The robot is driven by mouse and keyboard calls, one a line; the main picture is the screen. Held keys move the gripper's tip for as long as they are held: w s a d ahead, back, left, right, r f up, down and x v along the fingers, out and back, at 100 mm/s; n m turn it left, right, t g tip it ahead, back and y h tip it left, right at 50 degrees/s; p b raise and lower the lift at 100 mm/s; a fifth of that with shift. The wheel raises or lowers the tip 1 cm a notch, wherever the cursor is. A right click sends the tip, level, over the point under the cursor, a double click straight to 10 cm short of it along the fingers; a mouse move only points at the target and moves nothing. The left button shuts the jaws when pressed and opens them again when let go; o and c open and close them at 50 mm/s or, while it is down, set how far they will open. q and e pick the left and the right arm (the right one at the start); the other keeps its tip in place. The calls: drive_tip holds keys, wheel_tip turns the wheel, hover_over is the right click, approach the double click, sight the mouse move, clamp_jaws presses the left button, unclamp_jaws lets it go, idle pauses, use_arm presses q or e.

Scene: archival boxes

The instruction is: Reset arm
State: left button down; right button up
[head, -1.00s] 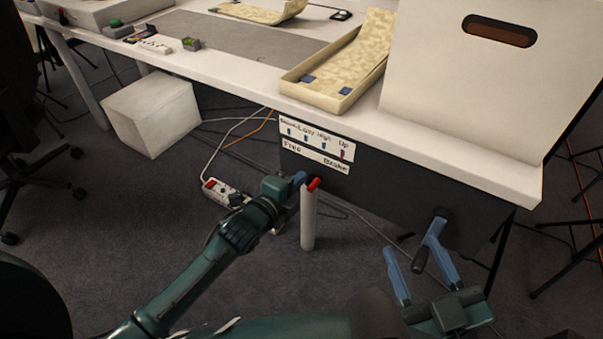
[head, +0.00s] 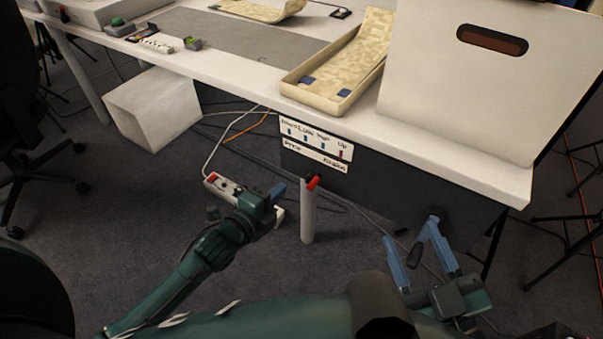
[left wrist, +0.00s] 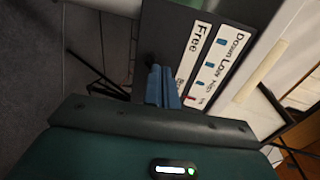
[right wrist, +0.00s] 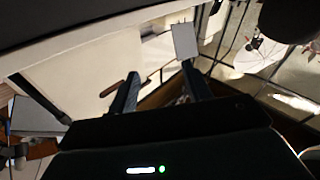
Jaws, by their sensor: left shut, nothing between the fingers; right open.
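My left gripper (head: 279,190) is shut and empty, in front of the desk and just left of the red-tipped lever (head: 312,183) on a pale post (head: 308,215). It does not touch the lever. In the left wrist view its blue fingers (left wrist: 162,84) are together, with the Free label (left wrist: 196,50) beyond them. My right gripper (head: 423,250) is open and empty at the lower right of the head view, near the dark crank handle (head: 418,252) under the desk. In the right wrist view its fingers (right wrist: 158,88) stand apart.
The white desk (head: 440,150) carries a large white box (head: 480,95) and an open patterned tray (head: 340,75). A white box (head: 152,108) and a power strip (head: 222,184) are on the floor. Chairs (head: 30,140) stand at left.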

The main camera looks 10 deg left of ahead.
use_arm(q)
drive_tip(key=shift+r, duration=0.1)
drive_tip(key=s+d+r+n+g+y+p, duration=0.1)
drive_tip(key=s+r+n+g+p, duration=0.3)
drive_tip(key=s+r+n+p, duration=1.4)
wheel_tip(320, 180, up, 2)
drive_tip(key=n+y+p, duration=0.1)
drive_tip(key=p, duration=0.8)
drive_tip(key=shift+r+p, duration=0.25)
drive_tip(key=shift+p, duration=0.05)
use_arm(e)
drive_tip(key=s+d+r+m+g+h, duration=0.1)
drive_tip(key=d+r+m+g+h, duration=0.3)
drive_tip(key=g, duration=0.3)
drive_tip(key=shift+s+d+r+h, duration=0.25)
drive_tip(key=shift+s+r+h, duration=0.15)
drive_tip(key=shift+r+h, duration=0.25)
